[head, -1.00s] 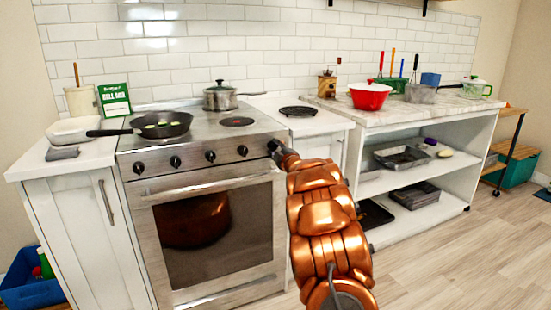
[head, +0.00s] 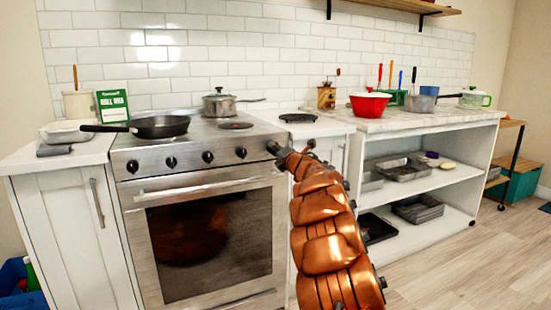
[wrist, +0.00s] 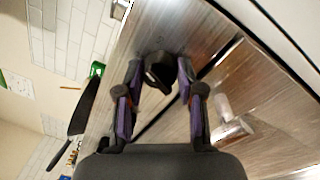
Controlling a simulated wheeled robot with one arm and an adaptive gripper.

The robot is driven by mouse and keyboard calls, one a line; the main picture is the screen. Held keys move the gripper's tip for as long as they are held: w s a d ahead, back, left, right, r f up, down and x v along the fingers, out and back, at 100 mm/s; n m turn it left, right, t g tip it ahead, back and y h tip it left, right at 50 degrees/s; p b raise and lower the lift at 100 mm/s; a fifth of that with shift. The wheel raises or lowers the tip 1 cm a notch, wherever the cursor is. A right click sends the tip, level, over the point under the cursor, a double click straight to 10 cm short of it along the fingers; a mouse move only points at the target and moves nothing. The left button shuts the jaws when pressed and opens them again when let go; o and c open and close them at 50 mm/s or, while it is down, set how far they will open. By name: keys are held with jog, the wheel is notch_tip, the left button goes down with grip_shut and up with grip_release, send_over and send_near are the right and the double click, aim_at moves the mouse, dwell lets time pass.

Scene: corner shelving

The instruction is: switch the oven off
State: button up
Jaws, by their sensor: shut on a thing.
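The oven (head: 205,238) is a stainless steel range with a row of several black knobs on its front panel; a bare one (head: 207,157) shows left of my gripper. My gripper (head: 276,150) is at the right end of that panel. In the wrist view, its two purple-padded fingers (wrist: 161,88) are on either side of a dark knob (wrist: 160,70), which they grip. In the head view the gripper hides this knob. The knob's exact setting cannot be told. The oven door is closed.
A black frying pan (head: 160,127) and a lidded steel pot (head: 219,104) stand on the hob. A black trivet (head: 298,118) lies on the counter to the right. An open shelf unit (head: 480,150) with trays stands further right.

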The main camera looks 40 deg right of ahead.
jog(key=n+b, duration=0.2)
jog(key=n, duration=0.2)
jog(key=shift+n, duration=0.4)
jog(key=shift+b, duration=0.3)
jog(key=o, duration=1.1)
jog(key=shift+o, duration=0.2)
jog(key=v, duration=1.2)
jog(key=shift+r, duration=0.2)
jog(key=shift+d, duration=0.1)
